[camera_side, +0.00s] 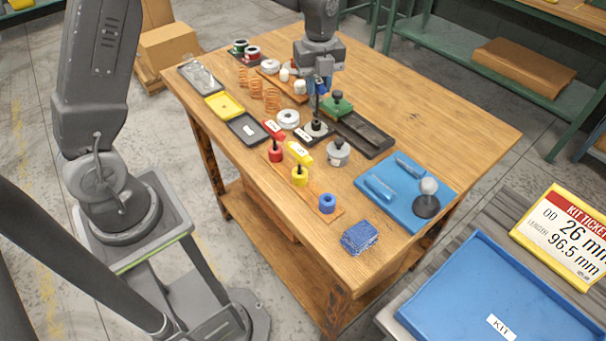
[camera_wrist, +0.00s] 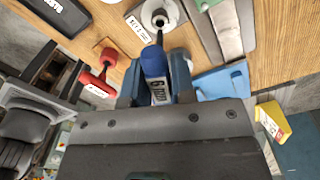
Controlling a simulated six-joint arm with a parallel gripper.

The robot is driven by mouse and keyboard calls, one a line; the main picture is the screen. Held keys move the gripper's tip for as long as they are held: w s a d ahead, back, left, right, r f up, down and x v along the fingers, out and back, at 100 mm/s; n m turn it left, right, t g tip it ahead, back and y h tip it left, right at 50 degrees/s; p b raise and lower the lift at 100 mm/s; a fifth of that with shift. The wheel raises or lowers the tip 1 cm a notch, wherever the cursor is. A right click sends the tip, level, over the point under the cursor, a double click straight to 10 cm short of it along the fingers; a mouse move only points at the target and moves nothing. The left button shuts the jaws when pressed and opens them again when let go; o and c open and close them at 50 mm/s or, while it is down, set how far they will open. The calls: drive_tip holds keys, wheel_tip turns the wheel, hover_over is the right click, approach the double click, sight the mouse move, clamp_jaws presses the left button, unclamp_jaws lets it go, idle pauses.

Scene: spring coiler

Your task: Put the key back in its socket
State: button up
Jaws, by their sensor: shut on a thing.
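My gripper (camera_side: 320,88) is shut on a blue-handled key (camera_wrist: 153,62), which carries a white label in the wrist view. The key's dark shank points down at a round, pale flanged piece (camera_side: 316,129) with a dark centre, also in the wrist view (camera_wrist: 160,14). I cannot tell whether the tip is inside it. A wooden rack (camera_side: 316,190) at the table's front holds a red key (camera_side: 275,153), a yellow key (camera_side: 299,177) and a blue ring-shaped socket (camera_side: 327,203) with no key standing in it.
A grey lidded pot (camera_side: 338,152) stands between my gripper and the rack. A green-topped block and dark tray (camera_side: 366,134) lie to the right. A blue mat (camera_side: 405,190) and blue mesh block (camera_side: 359,237) sit near the right end. The table's far right is clear.

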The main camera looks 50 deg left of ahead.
idle(0.6)
drive_tip(key=shift+r, duration=2.6)
drive_tip(key=s+d+f, duration=0.1)
drive_tip(key=s+d, duration=0.5)
drive_tip(key=d, duration=0.3)
drive_tip(key=s+d+f, duration=0.2)
drive_tip(key=s+d, duration=0.5)
drive_tip(key=d, duration=0.3)
drive_tip(key=shift+w+a+f, duration=0.1)
drive_tip(key=shift+f, duration=0.95)
drive_tip(key=shift+a+f, duration=0.1)
drive_tip(key=shift+f, duration=0.9)
drive_tip(key=shift+f, duration=1.65)
